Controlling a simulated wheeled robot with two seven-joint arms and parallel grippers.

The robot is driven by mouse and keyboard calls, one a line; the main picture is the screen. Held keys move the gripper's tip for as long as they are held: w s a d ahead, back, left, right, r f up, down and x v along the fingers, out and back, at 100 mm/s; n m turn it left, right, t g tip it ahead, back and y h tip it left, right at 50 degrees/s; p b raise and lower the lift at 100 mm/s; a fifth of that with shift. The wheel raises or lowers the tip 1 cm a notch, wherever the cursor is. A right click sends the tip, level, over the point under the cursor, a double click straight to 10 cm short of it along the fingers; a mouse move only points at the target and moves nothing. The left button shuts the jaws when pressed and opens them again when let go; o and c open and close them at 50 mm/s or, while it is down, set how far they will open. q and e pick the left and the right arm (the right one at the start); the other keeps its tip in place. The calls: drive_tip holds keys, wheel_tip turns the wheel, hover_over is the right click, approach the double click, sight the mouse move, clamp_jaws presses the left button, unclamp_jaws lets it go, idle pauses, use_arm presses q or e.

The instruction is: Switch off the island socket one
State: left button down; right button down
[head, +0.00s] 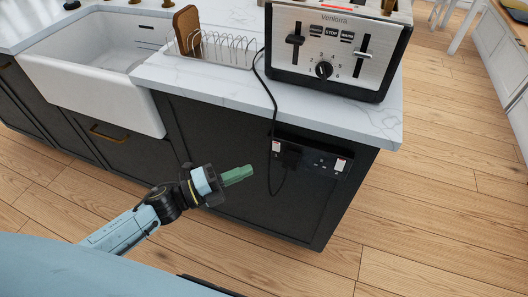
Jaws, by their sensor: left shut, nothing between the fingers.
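The island socket (312,157) is a dark double plate on the upper front of the dark island panel, below the worktop edge. It has a white switch at its left end and another at its right end. A black plug (291,156) sits in its left half, with a black cable running up to the toaster. Which way the switches are set is too small to tell. My left gripper (240,174) has green fingers, is shut and empty, and is in front of the panel, left of and lower than the socket. My right gripper is out of view.
A silver toaster (335,45) stands on the white marble worktop (200,82) above the socket. Wooden floor (440,200) is clear at the right.

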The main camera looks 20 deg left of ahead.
sight(279, 146)
use_arm(q)
drive_tip(key=shift+w+d+r+b, duration=0.15)
drive_tip(key=shift+w+d, duration=0.45)
drive_tip(key=shift+w, duration=0.6)
drive_tip(key=shift+w+d+r+b, duration=0.15)
drive_tip(key=shift+w+d, duration=0.4)
drive_tip(key=shift+w, duration=0.6)
drive_tip(key=shift+w+d+r+b, duration=0.15)
drive_tip(key=shift+w+d, duration=0.45)
drive_tip(key=shift+w, duration=0.6)
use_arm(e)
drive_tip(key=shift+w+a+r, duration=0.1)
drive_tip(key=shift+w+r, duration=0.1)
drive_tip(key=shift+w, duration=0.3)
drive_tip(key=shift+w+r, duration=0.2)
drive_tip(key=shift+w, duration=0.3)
